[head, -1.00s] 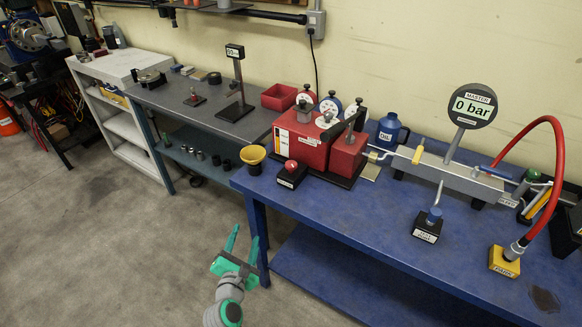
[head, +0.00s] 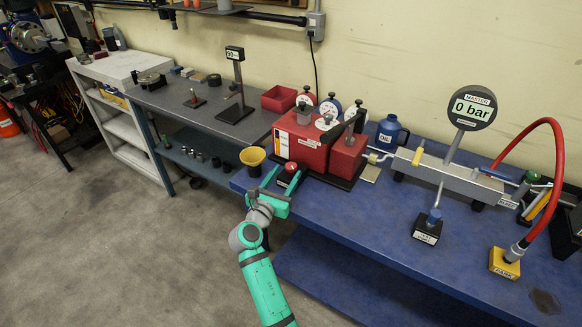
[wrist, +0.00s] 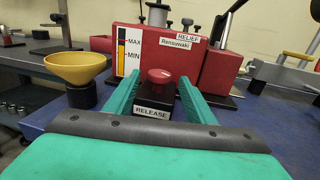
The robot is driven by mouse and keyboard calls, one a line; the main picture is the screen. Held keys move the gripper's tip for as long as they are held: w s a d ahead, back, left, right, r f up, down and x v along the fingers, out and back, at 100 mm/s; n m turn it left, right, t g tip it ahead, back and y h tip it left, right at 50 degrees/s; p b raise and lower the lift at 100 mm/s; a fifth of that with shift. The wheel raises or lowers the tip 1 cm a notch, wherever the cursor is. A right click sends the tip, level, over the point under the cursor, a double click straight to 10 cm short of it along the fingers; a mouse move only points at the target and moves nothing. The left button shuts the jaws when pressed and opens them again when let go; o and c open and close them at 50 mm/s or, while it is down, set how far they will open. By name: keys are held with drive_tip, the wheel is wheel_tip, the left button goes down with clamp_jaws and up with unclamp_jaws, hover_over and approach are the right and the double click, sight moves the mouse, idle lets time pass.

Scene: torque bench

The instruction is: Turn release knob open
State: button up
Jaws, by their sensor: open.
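The release knob (wrist: 160,77) is a round red knob on a black block (wrist: 155,98) labelled RELEASE. In the head view the knob (head: 291,166) is at the front left of the blue bench, before the red unit. My gripper (wrist: 155,85) is open, with one green finger on each side of the knob and its block. The fingers look apart from the knob in the wrist view. In the head view my gripper (head: 280,179) reaches in over the bench's front edge, partly hiding the block.
A yellow funnel cup (wrist: 75,70) stands close to the left of the knob. The red unit (wrist: 200,55) with a MAX/MIN gauge stands right behind it.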

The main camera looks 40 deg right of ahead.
sight(289, 171)
drive_tip(key=shift+x, duration=2.45)
drive_tip(key=c, duration=1)
